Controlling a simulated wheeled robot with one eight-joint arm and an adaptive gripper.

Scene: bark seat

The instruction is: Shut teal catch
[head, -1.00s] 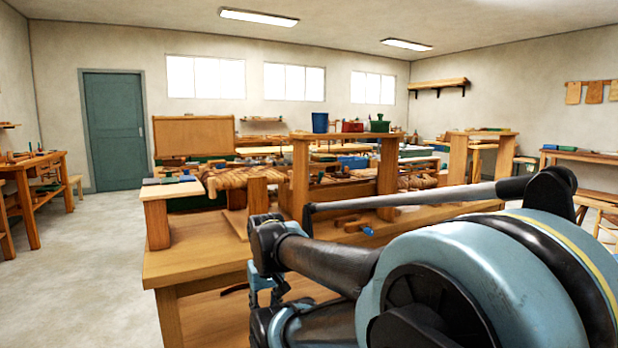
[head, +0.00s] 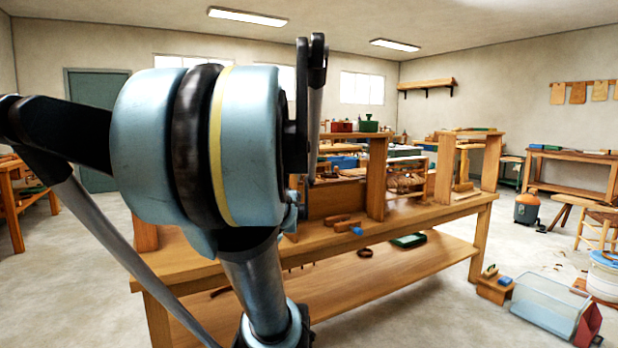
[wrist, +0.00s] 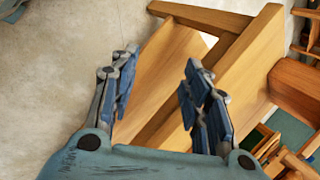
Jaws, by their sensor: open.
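I cannot make out a teal catch in either view. A clear bin (head: 545,300) with a red end panel (head: 588,325) lies on the floor at the lower right of the head view; no catch on it can be told at this size. My gripper (wrist: 160,72) is open and empty in the wrist view, its blue-padded fingers apart above the floor and the workbench timber (wrist: 240,62). In the head view my arm stands across the left and middle, and the gripper cannot be made out there.
The long wooden workbench (head: 440,215) with a lower shelf (head: 400,265) fills the middle. A small wooden block stand (head: 495,290) sits left of the bin. A dark canister with an orange top (head: 526,208) and stools stand at the right. Floor in front is clear.

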